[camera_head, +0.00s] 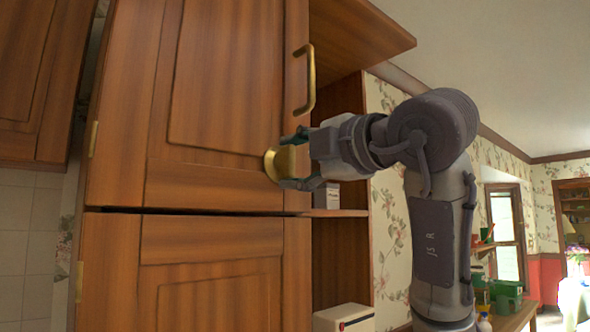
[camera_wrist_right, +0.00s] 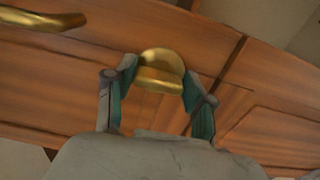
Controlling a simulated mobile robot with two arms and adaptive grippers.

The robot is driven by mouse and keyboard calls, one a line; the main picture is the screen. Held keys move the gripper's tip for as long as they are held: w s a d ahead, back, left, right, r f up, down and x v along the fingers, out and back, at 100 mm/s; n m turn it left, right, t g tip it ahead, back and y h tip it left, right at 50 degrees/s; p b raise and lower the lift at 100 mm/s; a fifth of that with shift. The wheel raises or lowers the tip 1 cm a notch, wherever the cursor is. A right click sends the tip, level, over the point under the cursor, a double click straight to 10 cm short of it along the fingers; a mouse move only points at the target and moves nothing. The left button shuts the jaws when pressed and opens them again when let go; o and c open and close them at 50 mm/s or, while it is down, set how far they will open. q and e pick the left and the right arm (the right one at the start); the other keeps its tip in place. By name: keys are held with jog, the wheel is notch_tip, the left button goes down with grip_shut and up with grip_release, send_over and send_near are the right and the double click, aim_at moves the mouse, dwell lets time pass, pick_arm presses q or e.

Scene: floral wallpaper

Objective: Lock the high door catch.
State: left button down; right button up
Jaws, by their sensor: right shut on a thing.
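The upper wooden cabinet door (camera_head: 225,80) looks closed, with a brass bar handle (camera_head: 308,78) near its right edge. A round brass catch (camera_head: 271,165) is at the door's lower right. My right gripper (camera_head: 283,163) comes in from the right and is shut on the catch. In the right wrist view the brass catch (camera_wrist_right: 161,70) is between the two teal-padded fingertips (camera_wrist_right: 158,80), with part of the handle (camera_wrist_right: 45,19) at the upper left. The fingers partly hide the catch, and I cannot tell whether it is locked. My left gripper is not in view.
A lower wooden door (camera_head: 210,275) sits just below the upper one. Open shelves at the right hold a white box (camera_head: 343,318) and a small grey box (camera_head: 327,196). A table with green items (camera_head: 507,295) is at the far right.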

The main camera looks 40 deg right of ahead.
jog(key=shift+m, duration=0.4)
jog(key=o, duration=1.2)
jog(key=shift+d, duration=0.1)
jog(key=shift+c, duration=0.2)
jog(key=s, duration=1.2)
jog(key=shift+d, duration=0.45)
